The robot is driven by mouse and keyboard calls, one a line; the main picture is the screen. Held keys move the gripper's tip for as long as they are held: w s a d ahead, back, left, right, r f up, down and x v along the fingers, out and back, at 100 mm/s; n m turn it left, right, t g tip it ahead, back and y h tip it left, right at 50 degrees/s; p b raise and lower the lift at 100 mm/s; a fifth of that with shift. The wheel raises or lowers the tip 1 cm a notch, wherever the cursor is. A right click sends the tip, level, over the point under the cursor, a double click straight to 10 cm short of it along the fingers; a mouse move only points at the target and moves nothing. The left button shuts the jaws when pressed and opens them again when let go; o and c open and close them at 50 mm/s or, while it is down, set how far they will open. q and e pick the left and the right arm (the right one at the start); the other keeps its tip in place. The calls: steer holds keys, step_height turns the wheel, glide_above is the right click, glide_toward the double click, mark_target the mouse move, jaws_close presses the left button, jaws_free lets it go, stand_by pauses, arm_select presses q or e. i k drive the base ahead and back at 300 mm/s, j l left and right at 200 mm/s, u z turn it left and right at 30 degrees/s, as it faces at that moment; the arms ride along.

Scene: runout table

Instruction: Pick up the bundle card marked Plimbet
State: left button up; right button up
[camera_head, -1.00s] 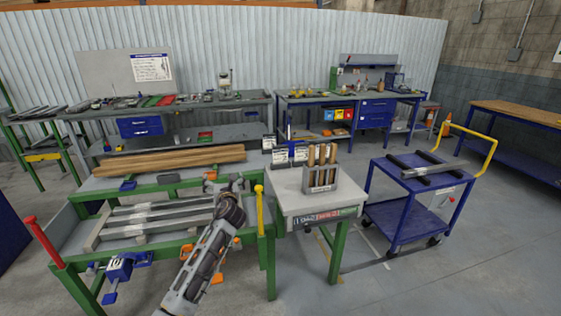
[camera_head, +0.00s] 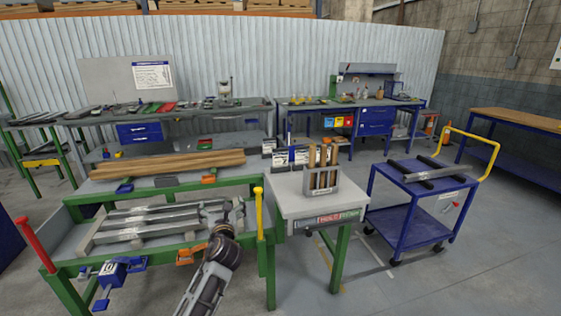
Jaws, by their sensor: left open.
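Several white cards stand in a holder at the back of the small grey-topped table; one card (camera_head: 281,159) shows at its left and another (camera_head: 301,156) beside it. Their print is too small to read, so I cannot tell which is marked Plimbet. My left gripper (camera_head: 224,206) is open, over the right end of the grey metal bars (camera_head: 140,227) on the green-framed table. It is to the left of the cards and nearer to me, apart from them. The arm partly hides the bars' right end. My right gripper is not in view.
A yellow post (camera_head: 259,212) rises between that table and my left gripper. A blue cart (camera_head: 412,195) stands to the right.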

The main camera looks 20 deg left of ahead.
mark_target(279, 155)
steer(key=i+l, duration=0.2)
steer(key=i, duration=0.3)
steer(key=i+l, duration=0.15)
steer(key=i, duration=0.3)
steer(key=i+l, duration=0.2)
steer(key=i, duration=0.3)
